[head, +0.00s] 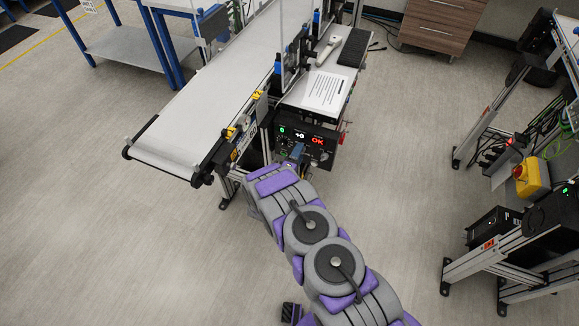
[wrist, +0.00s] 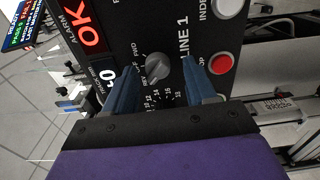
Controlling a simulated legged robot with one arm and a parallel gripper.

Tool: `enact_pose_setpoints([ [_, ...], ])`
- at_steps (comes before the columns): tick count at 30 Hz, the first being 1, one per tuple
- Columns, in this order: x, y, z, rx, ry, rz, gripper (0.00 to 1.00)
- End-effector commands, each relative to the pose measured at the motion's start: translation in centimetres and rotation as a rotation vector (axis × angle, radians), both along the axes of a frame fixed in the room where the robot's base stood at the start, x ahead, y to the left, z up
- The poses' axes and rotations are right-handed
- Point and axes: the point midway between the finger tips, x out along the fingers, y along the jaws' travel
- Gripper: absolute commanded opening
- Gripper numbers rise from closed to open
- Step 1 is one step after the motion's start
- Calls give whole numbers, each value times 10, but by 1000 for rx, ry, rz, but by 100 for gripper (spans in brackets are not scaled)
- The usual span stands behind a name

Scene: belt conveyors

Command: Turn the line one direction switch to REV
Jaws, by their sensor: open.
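The black LINE 1 control panel (head: 318,141) stands at the end of the side table, and it fills much of the wrist view (wrist: 195,22), turned sideways. The grey round direction switch (wrist: 158,68) sits on it near the FWD lettering. I cannot tell clearly which mark the switch points to. My gripper (wrist: 161,78) is open, with one blue finger on each side of the switch. No firm contact shows. In the head view my gripper (head: 297,150) is in front of the panel and the switch cannot be made out.
A red button (wrist: 222,64) and a white button (wrist: 227,8) sit beside the right finger. A red OK display (wrist: 85,22) is at left. The white belt conveyor (head: 165,155) lies left of the panel. A yellow emergency-stop box (head: 531,178) stands far right, across open floor.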

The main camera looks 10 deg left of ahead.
Motion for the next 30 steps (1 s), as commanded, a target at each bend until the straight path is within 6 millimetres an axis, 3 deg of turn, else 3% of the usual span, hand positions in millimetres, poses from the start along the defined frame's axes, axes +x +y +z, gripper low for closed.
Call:
enact_pose_setpoints([
  [21,-136,41,0,-4,1,6,56],
  [30,-161,47,-2,-3,1,2,56],
])
